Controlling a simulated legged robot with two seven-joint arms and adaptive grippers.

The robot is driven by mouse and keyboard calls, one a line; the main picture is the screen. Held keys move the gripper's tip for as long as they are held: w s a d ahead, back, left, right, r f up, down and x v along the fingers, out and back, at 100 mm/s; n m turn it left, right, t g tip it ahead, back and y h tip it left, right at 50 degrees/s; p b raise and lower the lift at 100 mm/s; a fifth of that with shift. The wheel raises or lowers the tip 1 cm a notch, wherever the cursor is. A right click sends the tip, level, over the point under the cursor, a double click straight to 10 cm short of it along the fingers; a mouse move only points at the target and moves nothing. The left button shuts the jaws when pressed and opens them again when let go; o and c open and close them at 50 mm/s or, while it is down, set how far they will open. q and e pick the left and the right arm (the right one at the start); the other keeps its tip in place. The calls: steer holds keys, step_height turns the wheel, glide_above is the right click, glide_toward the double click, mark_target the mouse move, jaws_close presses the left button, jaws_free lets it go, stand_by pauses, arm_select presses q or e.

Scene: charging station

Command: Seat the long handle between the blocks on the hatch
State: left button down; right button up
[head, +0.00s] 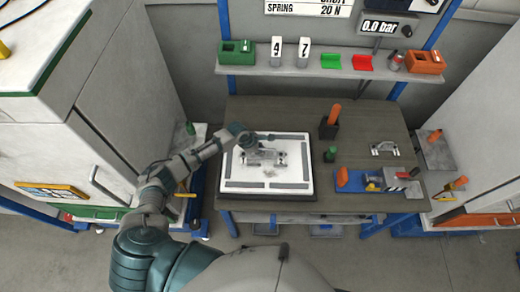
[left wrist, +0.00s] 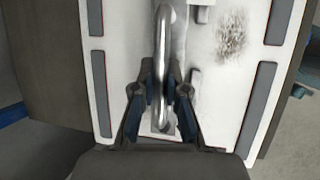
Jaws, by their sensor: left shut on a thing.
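The hatch (head: 292,186) is a white square panel with grey strips along its edges, lying on the workbench. My left gripper (left wrist: 161,82) is over the hatch, and its two fingers are shut on the long handle (left wrist: 163,40), a shiny metal bar. In the head view the gripper (head: 250,142) comes in from the left, and the metal parts in the hatch's middle are small and hard to tell apart. Light grey blocks (left wrist: 196,78) show beside the handle in the left wrist view. Whether the handle touches the panel cannot be told. My right gripper is not in view.
A smaller handle (head: 385,148) lies at the bench's right. An orange-handled tool stands in a dark holder (head: 328,130), with a green-topped piece (head: 330,154) nearby. A blue fixture (head: 372,182) sits at the front right. A shelf (head: 310,70) with bins runs behind.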

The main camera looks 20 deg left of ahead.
mark_target(270, 157)
arm_select(q)
steer(key=shift+d+r, duration=0.15)
steer(key=shift+d, duration=1.8)
steer(key=shift+a, duration=0.4)
steer(key=shift+d, duration=0.6)
steer(key=shift+d+f, duration=0.15)
steer(key=shift+f, duration=0.1)
steer(key=shift+a+f, duration=0.25)
steer(key=shift+a, duration=0.1)
steer(key=shift+a+f, duration=0.1)
steer(key=shift+a, duration=0.05)
steer(key=shift+a+f, duration=0.1)
steer(key=shift+f, duration=0.25)
steer(key=shift+d+f, duration=0.2)
steer(key=shift+d, duration=0.05)
steer(key=shift+d+f, duration=0.2)
steer(key=shift+f, duration=0.15)
steer(key=shift+a, duration=0.2)
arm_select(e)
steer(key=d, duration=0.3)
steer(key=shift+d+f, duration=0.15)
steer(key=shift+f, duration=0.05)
